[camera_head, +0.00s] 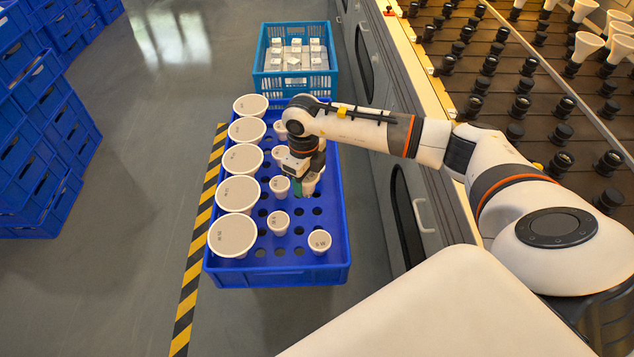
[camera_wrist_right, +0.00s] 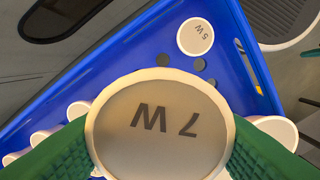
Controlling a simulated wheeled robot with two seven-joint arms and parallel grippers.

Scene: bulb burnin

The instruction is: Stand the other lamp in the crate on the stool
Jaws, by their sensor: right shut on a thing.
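The dark blue crate (camera_head: 325,275) has a floor with round holes and carries white lamps standing face up. My right gripper (camera_head: 305,187) is over the right part of this crate, its green fingers shut on a white lamp marked 7 W (camera_wrist_right: 160,125). The held lamp is face up; whether its base is in a hole is hidden. A small lamp marked 5 W (camera_wrist_right: 195,37) stands apart from it in the wrist view. The stool under the crate is not visible.
Large lamps (camera_head: 232,235) line the crate's left side, with small lamps (camera_head: 278,222) beside them. Empty holes show near the front. A lighter blue crate (camera_head: 290,85) with clear boxes stands behind. A rack of black sockets (camera_head: 520,105) is at right.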

